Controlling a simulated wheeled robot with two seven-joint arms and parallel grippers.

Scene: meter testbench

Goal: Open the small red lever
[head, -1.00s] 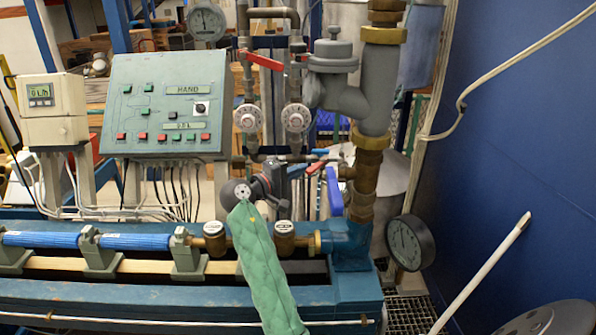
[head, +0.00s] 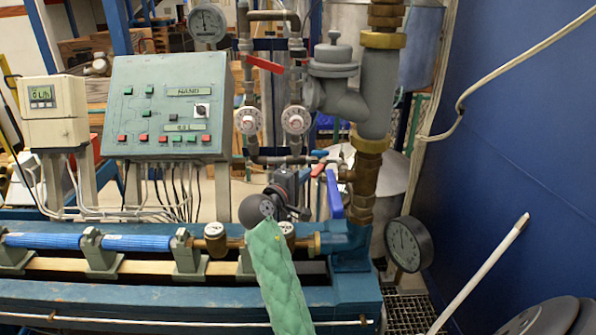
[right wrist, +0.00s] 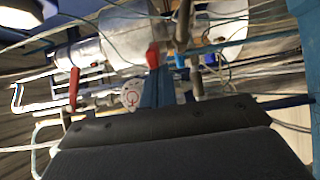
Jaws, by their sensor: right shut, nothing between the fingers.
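The small red lever (head: 319,169) sits on the pipework at the centre right of the head view, just above a long blue lever (head: 333,194). My right gripper (head: 291,184), dark grey at the end of the green-sleeved arm, is below and left of the red lever and looks apart from it. It is shut with nothing in it; its fingertips are hard to make out. In the right wrist view its dark body fills the bottom. Two red handles show there, one near the middle (right wrist: 152,55) and one at left (right wrist: 74,88); I cannot tell which is the small lever. My left gripper is not in view.
A larger red lever (head: 265,64) is higher on the pipes, above two round white dials (head: 248,120). A thick grey and brass pipe (head: 372,120) stands right of the levers. A black gauge (head: 409,243) is lower right. The blue bench (head: 150,292) runs below.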

